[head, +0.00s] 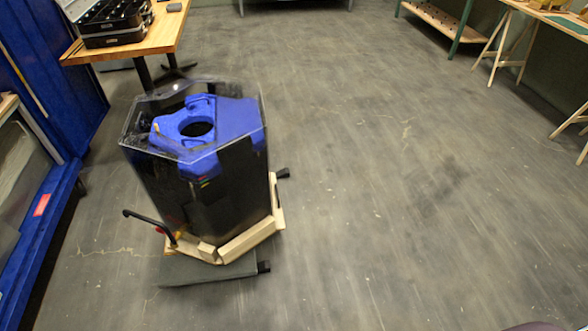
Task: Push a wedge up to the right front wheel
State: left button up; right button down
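The tank (214,190) is a dark, clear-walled vessel with a blue insert in its top. It stands in a light wooden frame (250,238) on a low grey trolley base (205,271). A black wheel (263,267) shows at the near right corner of the base, and another black wheel (283,173) shows farther back on the right. I cannot make out a wedge at either wheel or on the open floor. Neither of my grippers is in view.
Open grey floor (400,200) lies right of the trolley. A black bent handle (150,224) sticks out at its left. A blue cabinet (35,235) stands at the left. A wooden table (155,37) with a black case stands behind the tank. Workbenches (540,15) stand at the far right.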

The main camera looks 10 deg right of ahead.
aim_at(284, 173)
jog(key=i+l+u, duration=0.15)
jog(key=l, duration=0.3)
jog(key=i+l+u, duration=0.15)
jog(key=l, duration=0.35)
jog(key=i+l+u, duration=0.1)
jog(key=i+l, duration=0.15)
jog(key=l, duration=0.25)
jog(key=i+l+u, duration=0.15)
jog(key=l, duration=0.35)
jog(key=i+l+u, duration=0.15)
jog(key=l, duration=0.35)
jog(key=i+l+u, duration=0.15)
jog(key=l, duration=0.4)
jog(key=k, duration=0.05)
